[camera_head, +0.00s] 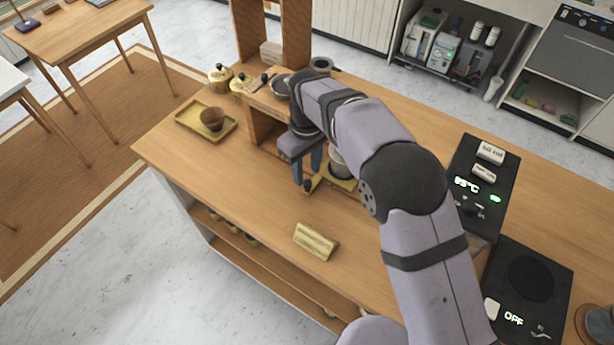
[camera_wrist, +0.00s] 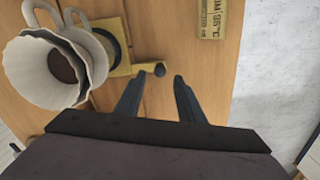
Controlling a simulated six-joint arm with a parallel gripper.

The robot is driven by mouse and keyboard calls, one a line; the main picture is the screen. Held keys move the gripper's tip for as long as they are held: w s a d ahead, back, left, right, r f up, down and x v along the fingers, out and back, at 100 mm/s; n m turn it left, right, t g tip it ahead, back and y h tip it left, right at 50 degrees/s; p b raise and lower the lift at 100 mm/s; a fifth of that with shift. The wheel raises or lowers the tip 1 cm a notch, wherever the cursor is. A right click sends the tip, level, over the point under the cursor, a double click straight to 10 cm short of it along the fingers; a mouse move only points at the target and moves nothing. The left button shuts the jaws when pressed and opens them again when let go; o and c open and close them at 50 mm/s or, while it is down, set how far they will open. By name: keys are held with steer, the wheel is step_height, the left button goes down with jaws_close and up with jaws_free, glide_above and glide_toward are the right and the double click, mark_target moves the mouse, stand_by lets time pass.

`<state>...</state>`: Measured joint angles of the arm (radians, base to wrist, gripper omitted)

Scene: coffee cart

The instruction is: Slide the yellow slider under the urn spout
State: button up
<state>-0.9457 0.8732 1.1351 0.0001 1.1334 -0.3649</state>
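The yellow slider (camera_head: 344,184) lies on the wooden counter beside the wooden stand, partly hidden by my arm. In the wrist view its yellow plate (camera_wrist: 117,25) has a bar running to a dark round knob (camera_wrist: 160,69). The knob shows low by my fingers in the head view (camera_head: 307,185). My gripper (camera_wrist: 158,77) is open, with the knob between or just ahead of its fingertips; I cannot tell if they touch it. I cannot make out the urn spout.
A yellow tray (camera_head: 186,124) with a brown bowl (camera_head: 212,118) is left of the wooden stand (camera_head: 264,128). Black appliances (camera_head: 530,282) are at right. The counter between the tray and sign is clear.

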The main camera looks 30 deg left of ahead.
mark_target(307, 182)
steer(key=shift+f+p, duration=0.7)
steer(key=shift+f, duration=1.55)
steer(key=shift+c, duration=0.5)
jaws_close()
